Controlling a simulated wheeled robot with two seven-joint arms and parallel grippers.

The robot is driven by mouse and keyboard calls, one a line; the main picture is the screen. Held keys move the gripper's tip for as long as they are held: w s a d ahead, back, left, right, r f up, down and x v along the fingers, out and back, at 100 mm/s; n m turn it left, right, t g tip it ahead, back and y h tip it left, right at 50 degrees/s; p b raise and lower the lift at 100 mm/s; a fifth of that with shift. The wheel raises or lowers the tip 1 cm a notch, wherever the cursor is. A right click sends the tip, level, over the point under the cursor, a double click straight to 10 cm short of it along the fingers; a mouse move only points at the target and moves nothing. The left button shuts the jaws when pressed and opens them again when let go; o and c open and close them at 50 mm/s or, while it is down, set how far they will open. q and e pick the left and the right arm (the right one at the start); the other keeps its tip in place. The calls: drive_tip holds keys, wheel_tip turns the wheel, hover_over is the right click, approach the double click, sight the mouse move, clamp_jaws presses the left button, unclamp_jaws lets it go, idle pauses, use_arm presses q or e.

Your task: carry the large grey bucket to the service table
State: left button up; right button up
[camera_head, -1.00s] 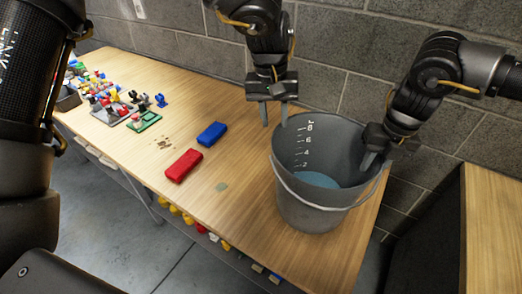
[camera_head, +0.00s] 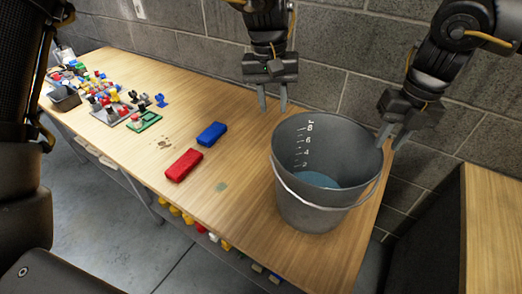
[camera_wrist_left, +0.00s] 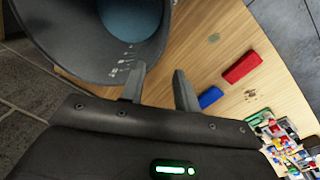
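The large grey bucket (camera_head: 316,205) stands upright on the near right end of the wooden table (camera_head: 240,195). It has white level marks, a light handle hanging at its front, and a blue patch at the bottom inside. My left gripper (camera_head: 272,104) is open and empty above the table, just behind and left of the bucket rim. In the left wrist view the bucket (camera_wrist_left: 75,45) lies beside the left gripper's parted fingers (camera_wrist_left: 158,88). My right gripper (camera_head: 391,140) is open and empty, with its fingertips near the right rim; I cannot tell whether they touch. I cannot tell which table is the service table.
A red block (camera_head: 184,165) and a blue block (camera_head: 211,133) lie left of the bucket. Several toy bricks and a small dark bin (camera_head: 65,98) fill the far left. Another wooden surface (camera_head: 493,225) is at right. A block wall (camera_head: 345,60) stands close behind.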

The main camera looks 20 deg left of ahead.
wheel_tip(320, 180, up, 4)
drive_tip(key=shift+d+f, duration=0.15)
drive_tip(key=shift+f, duration=0.05)
idle(0.4)
